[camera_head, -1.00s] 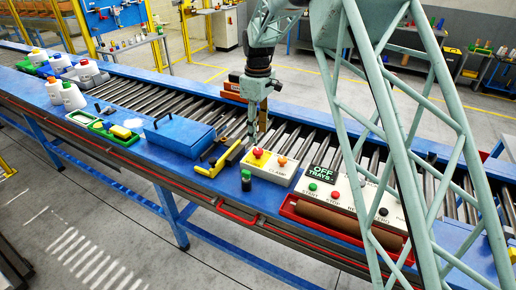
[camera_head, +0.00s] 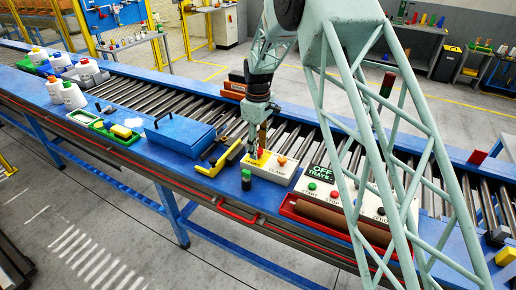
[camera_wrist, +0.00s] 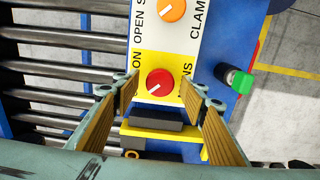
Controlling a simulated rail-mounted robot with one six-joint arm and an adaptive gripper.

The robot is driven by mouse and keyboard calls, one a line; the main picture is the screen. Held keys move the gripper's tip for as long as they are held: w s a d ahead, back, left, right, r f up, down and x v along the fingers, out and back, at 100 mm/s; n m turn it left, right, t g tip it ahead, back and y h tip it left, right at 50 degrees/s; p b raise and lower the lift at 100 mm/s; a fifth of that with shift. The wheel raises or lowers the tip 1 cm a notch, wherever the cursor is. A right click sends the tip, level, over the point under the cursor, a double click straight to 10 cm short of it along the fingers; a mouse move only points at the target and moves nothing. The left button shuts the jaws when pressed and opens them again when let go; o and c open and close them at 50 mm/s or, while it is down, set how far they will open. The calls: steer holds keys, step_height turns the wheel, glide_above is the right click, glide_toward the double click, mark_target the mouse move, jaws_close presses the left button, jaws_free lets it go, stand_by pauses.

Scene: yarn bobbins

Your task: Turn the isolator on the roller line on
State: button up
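The isolator is a red rotary knob (camera_wrist: 160,82) with a white mark on a yellow patch of a white control box (camera_wrist: 152,38); "ON" is printed beside it. The mark slants toward the lower left in the wrist view. Contact cannot be told.
An orange knob (camera_wrist: 171,9) sits farther along the same box. A panel with an "OFF TRAYS" sign (camera_head: 319,178) is to the right. Rollers lie behind.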

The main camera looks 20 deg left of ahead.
steer(key=c, duration=0.9)
steer(key=shift+o, duration=0.2)
steer(key=shift+m, duration=0.3)
steer(key=shift+m+b, duration=1.1)
steer(key=shift+m, duration=0.4)
steer(key=m+b, duration=0.1)
steer(key=m, duration=0.3)
steer(key=shift+b, duration=0.4)
steer(key=m+b, duration=0.1)
steer(key=m, duration=0.4)
steer(key=shift+m, duration=0.3)
steer(key=shift+m+b, duration=0.55)
steer(key=shift+m, duration=1.75)
